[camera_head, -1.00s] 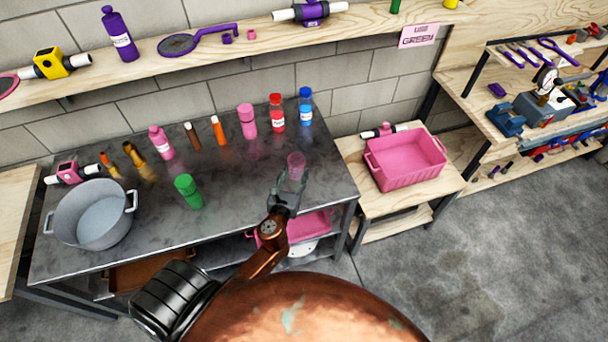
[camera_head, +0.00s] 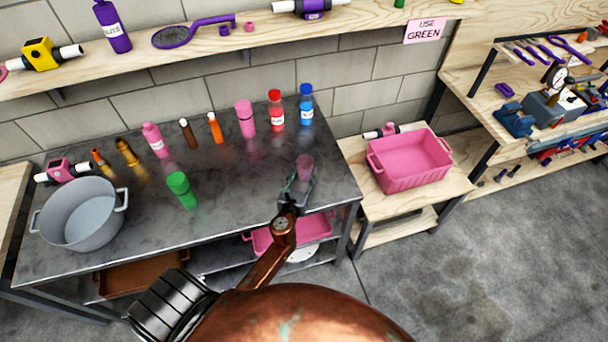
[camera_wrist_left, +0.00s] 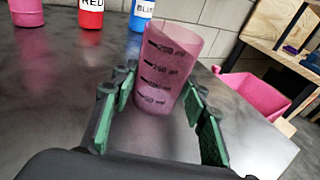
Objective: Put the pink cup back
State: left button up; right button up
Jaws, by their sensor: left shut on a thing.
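The pink cup (camera_head: 305,167) is a translucent pink measuring cup with dark markings, at the right end of the dark metal table (camera_head: 236,202). In the left wrist view the cup (camera_wrist_left: 166,68) sits between the green finger pads, slightly tilted in the picture. My left gripper (camera_head: 298,185) is shut on it; the wrist view also shows the gripper (camera_wrist_left: 160,105) around its lower part. I cannot tell whether the cup's base touches the table. My right gripper is not in view.
Red (camera_head: 276,112) and blue (camera_head: 306,106) bottles and a pink container (camera_head: 245,118) stand behind the cup. A green bottle (camera_head: 181,189) and grey pot (camera_head: 82,215) are left. A pink bin (camera_head: 410,162) stands on the wooden table at right. A shelf (camera_head: 200,62) runs above.

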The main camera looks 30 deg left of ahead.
pick_arm(q)
jog(key=shift+f, duration=0.1)
jog(key=o, duration=1.3)
jog(key=shift+c, duration=0.2)
jog(key=shift+r, duration=0.35)
jog(key=v, duration=1.2)
jog(key=shift+f, duration=0.2)
